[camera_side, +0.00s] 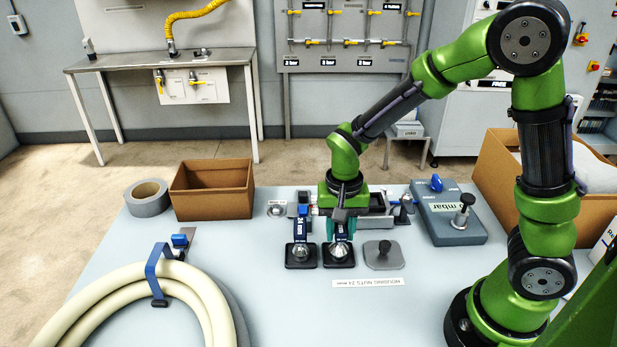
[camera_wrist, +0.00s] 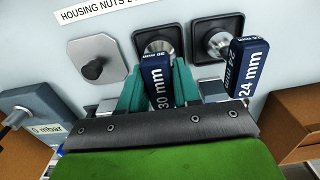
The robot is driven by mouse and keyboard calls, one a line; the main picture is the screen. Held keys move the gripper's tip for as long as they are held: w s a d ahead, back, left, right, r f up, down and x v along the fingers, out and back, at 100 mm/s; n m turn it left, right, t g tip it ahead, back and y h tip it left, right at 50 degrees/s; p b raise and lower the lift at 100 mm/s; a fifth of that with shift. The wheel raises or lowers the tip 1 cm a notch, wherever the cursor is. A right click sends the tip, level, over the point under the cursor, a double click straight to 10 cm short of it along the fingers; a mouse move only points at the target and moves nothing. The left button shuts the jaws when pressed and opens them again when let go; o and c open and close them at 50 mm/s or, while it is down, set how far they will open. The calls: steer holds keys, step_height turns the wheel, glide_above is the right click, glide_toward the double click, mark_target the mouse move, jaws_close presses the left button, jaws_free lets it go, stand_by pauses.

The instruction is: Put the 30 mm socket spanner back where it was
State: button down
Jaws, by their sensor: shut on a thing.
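My gripper (camera_side: 341,229) has teal fingers and points down. It is shut on the dark blue handle of the 30 mm socket spanner (camera_wrist: 159,85), whose white label shows between the fingers in the wrist view. The spanner stands about upright over the right black square plate (camera_side: 338,262), its lower end at the silver metal piece there. Whether it is fully seated I cannot tell. The 24 mm socket spanner (camera_side: 301,228) stands apart on the left black plate (camera_side: 300,263); it also shows in the wrist view (camera_wrist: 246,75), right of my fingers.
A grey plate with a black knob (camera_side: 384,260) lies just right. A white label strip (camera_side: 368,283) is in front. A grey mbar box (camera_side: 450,226) stands farther right. A coiled hose (camera_side: 95,300), tape roll (camera_side: 148,198) and cardboard box (camera_side: 212,193) are at left. The table's front middle is clear.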

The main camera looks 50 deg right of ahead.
steer(key=c, duration=0.8)
jaws_free()
steer(key=shift+f, duration=0.15)
step_height(320, 180, up, 12)
steer(key=shift+s+d+r+n+t+y, duration=0.1)
steer(key=shift+s+r+n+t+y, duration=0.25)
steer(key=shift+s+r+n+t, duration=0.8)
steer(key=shift+s+d+r+n+t+y, duration=0.1)
steer(key=shift+s+r+n+t+y, duration=0.3)
steer(key=shift+s+r+t, duration=1.25)
steer(key=shift+s+d+r+n+t+y, duration=0.2)
steer(key=shift+s+r+n+t, duration=0.6)
steer(key=shift+s, duration=1.2)
steer(key=shift+a+f, duration=0.1)
steer(key=shift+a, duration=0.05)
